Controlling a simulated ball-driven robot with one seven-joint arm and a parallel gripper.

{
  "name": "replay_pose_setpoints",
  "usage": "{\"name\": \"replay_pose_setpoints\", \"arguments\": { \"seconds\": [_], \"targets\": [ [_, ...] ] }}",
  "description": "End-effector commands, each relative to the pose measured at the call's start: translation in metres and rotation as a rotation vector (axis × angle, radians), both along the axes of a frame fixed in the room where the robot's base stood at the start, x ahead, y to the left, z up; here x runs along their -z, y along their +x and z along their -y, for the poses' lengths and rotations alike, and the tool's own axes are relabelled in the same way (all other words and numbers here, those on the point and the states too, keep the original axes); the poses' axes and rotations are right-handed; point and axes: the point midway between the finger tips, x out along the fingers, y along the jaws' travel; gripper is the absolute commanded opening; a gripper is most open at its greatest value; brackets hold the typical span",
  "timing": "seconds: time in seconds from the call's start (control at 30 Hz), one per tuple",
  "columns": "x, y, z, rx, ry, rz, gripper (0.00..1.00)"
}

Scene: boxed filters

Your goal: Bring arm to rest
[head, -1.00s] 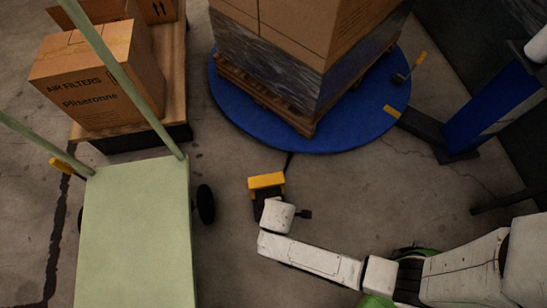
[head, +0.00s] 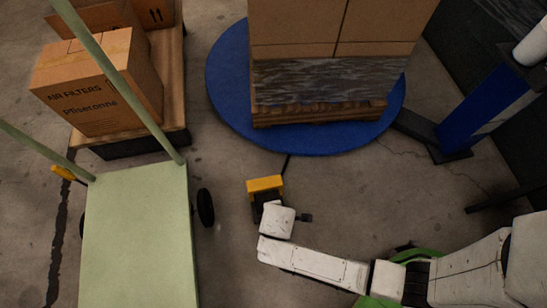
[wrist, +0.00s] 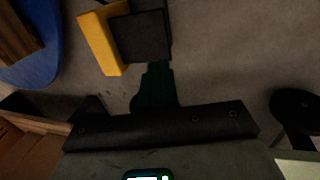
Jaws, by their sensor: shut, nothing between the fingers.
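My arm reaches in from the lower right in the head view and ends in a white wrist (head: 278,221) above the floor. My gripper (wrist: 155,76) shows in the wrist view as dark fingers, shut with nothing between them. In the head view I cannot make out its fingers. A yellow and black pedal-like device (head: 265,188) is on the floor just beyond the wrist, and a cable runs from it toward the blue turntable (head: 230,95). The device also shows in the wrist view (wrist: 101,42), apart from the fingertips.
A wooden pallet (head: 318,114) with wrapped cartons (head: 340,30) stands on the turntable. A pale green cart (head: 138,235) stands at left. Behind it, an air filters box (head: 95,85) sits on another pallet. A blue column (head: 485,112) stands at right. Floor between is clear.

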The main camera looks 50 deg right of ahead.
Motion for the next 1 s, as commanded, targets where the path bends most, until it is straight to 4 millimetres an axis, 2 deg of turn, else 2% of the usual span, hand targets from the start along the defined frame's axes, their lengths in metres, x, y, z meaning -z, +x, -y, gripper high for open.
{"name": "replay_pose_setpoints", "arguments": {
  "seconds": [0.43,0.5,0.57,0.67,0.8,1.0],
  "targets": [
    [0.0,0.0,0.0,0.002,0.0,0.0,0.0],
    [-0.008,0.0,0.006,0.047,0.01,0.001,0.0],
    [-0.02,0.0,0.013,0.115,0.027,0.002,0.0],
    [-0.051,-0.004,0.032,0.281,0.067,0.001,0.0],
    [-0.101,-0.018,0.06,0.535,0.133,-0.006,0.0],
    [-0.157,-0.041,0.084,0.775,0.202,-0.015,0.0]
  ]
}}
